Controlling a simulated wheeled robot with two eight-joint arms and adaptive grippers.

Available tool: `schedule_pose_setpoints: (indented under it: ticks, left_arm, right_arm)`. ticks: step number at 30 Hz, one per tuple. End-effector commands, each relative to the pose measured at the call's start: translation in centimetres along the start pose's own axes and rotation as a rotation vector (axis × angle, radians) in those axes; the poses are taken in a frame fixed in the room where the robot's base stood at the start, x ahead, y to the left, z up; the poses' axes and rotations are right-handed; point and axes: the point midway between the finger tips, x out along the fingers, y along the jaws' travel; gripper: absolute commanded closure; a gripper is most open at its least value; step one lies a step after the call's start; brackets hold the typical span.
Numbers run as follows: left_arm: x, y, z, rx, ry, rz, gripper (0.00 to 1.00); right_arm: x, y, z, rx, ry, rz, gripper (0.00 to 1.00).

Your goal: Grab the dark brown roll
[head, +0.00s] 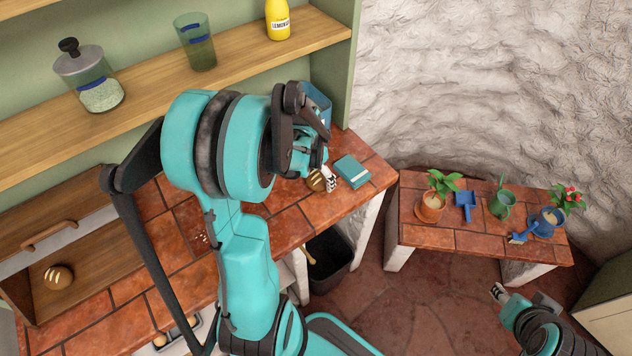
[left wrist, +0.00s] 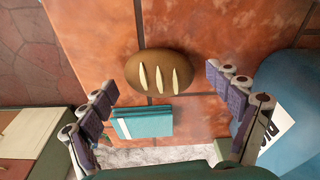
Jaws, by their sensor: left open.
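A dark brown roll with pale slashes (left wrist: 160,72) lies on the tiled counter in the left wrist view. It also shows in the head view (head: 315,181), partly hidden by my left gripper (head: 324,170). My left gripper is open above the roll, its fingers (left wrist: 160,84) spread to either side with clear gaps. The roll sits near the line between the fingertips, and I see no contact. A second brown roll (head: 58,276) lies in the wooden bread box at the left. My right gripper (head: 499,292) is at the lower right, far from both; its jaw opening is unclear.
A teal book (head: 352,171) lies right beside the nearer roll. A blue container (head: 318,101) stands behind my left gripper. Shelves with jars (head: 196,45) rise behind the counter. A low tiled bench (head: 436,238) with plants stands at the right. A dark bin (head: 328,264) stands below.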

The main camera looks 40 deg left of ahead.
Motion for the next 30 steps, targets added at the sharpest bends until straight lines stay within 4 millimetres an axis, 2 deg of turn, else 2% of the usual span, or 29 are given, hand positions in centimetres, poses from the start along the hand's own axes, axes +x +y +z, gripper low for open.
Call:
schedule_pose_setpoints:
  ticks: [3, 11, 15, 17, 30]
  left_arm:
    - [1.30, 0.00, -0.02, 0.000, 0.000, 0.000, 0.10]
    - [1.37, 0.03, -0.01, 0.000, 0.000, 0.000, 0.10]
    - [1.36, 0.03, -0.02, 0.000, 0.000, 0.000, 0.47]
    - [1.36, 0.03, -0.02, 0.000, 0.000, 0.000, 0.62]
    - [1.00, 0.03, -0.08, 0.000, 0.000, 0.000, 0.62]
  right_arm:
    - [0.43, 0.00, 0.30, 0.000, 0.000, 0.000, 0.60]
    - [0.36, 0.00, 0.24, 0.000, 0.000, 0.000, 0.60]
    - [0.36, 0.00, 0.24, 0.000, 0.000, 0.000, 0.60]
    - [0.36, 0.00, 0.25, 0.000, 0.000, 0.000, 0.60]
    - [0.24, 0.00, 0.16, 0.000, 0.000, 0.000, 0.60]
